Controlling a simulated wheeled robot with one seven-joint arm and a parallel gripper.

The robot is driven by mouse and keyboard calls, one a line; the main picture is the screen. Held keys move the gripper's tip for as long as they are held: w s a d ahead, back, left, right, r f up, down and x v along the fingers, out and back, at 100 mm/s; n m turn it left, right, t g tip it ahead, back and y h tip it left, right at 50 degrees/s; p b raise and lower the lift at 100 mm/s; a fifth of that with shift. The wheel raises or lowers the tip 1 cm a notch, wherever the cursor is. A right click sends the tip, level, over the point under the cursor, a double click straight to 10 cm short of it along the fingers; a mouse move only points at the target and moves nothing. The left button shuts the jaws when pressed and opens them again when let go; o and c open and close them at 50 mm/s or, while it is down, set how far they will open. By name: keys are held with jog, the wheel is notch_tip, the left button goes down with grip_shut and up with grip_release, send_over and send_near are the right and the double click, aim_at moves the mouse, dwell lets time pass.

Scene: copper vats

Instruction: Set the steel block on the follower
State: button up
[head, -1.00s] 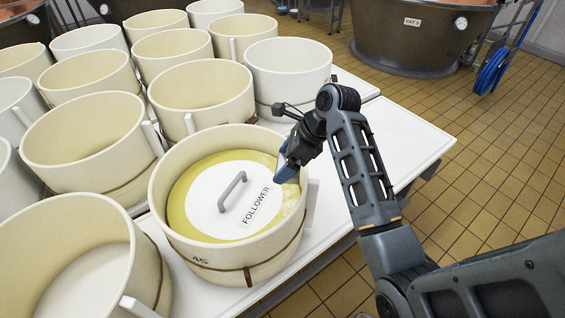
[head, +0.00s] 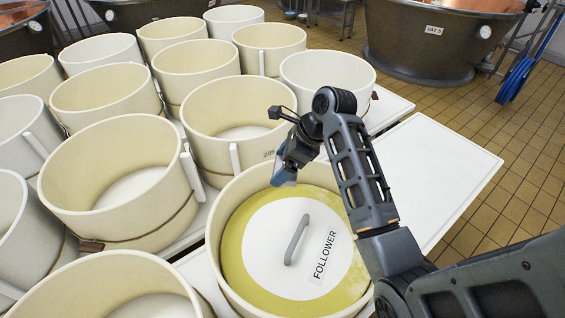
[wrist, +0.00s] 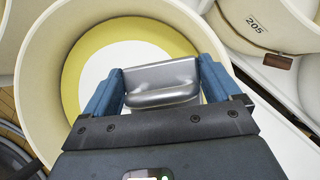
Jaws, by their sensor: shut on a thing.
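The follower (head: 268,238) is a white, labelled disc with a grey handle (head: 297,240). It lies on a yellow surface inside a round cream mould (head: 222,205). My gripper (head: 284,177) is above the mould's far side in the head view, apart from the handle. In the wrist view its blue fingers are shut on a shiny steel block (wrist: 160,82), held above the mould. The block hides part of the follower (wrist: 90,82) there. In the head view the block is mostly hidden by my gripper.
Several cream moulds crowd the white table to the left and behind, including one marked 205 (head: 212,115) close behind my gripper. The white table top (head: 440,165) is bare at the right. A large vat (head: 430,45) stands beyond on the tiled floor.

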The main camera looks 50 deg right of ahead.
jog(key=shift+f, duration=1.85)
jog(key=shift+f+b, duration=1.45)
jog(key=shift+f, duration=3.5)
jog(key=shift+f+b, duration=0.3)
jog(key=shift+f, duration=0.6)
jog(key=o, duration=1.7)
jog(key=shift+o, duration=0.3)
jog(key=shift+s+f, duration=0.1)
jog(key=shift+f, duration=0.05)
jog(key=v, duration=0.8)
